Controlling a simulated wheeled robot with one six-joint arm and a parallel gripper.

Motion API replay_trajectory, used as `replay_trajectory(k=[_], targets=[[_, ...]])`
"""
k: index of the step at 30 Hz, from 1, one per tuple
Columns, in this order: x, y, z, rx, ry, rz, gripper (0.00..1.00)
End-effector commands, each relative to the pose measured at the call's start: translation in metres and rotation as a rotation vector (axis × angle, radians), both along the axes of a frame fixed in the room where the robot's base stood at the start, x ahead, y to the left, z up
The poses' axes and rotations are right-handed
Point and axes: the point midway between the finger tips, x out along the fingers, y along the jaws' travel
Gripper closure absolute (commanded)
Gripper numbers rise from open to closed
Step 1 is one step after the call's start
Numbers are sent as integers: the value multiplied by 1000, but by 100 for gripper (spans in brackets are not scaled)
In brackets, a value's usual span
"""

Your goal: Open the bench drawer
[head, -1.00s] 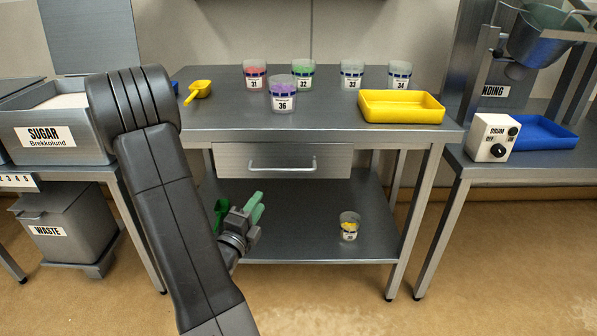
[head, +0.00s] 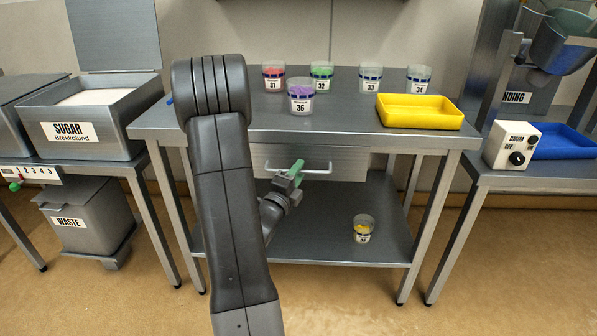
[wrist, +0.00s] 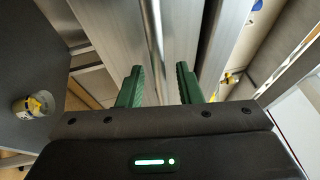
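The bench drawer (head: 348,166) is shut, a grey front under the bench top with a silver bar handle (head: 316,172). My arm covers its left part. My gripper (head: 289,171) is in front of the drawer by the left end of the handle, with its green fingers pointing towards it. In the wrist view my gripper (wrist: 158,86) has its two fingers apart, so it is open. A thin metal bar shows between the fingers there; I cannot tell whether it is the handle or whether anything touches.
The bench top (head: 340,124) holds several cups and a yellow tray (head: 420,112). A cup with yellow contents (head: 363,229) stands on the lower shelf (head: 335,245). A sugar bin (head: 90,125) is at left, a drum control box (head: 511,146) at right. Front floor is clear.

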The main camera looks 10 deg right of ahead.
Motion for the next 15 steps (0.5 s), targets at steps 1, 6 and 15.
replay_trajectory(k=[1, 6, 15], targets=[[3, -2, 1, 0, 0, 0, 68], [6, -5, 1, -1, 1, 1, 68], [6, -5, 1, 0, 1, 1, 90]])
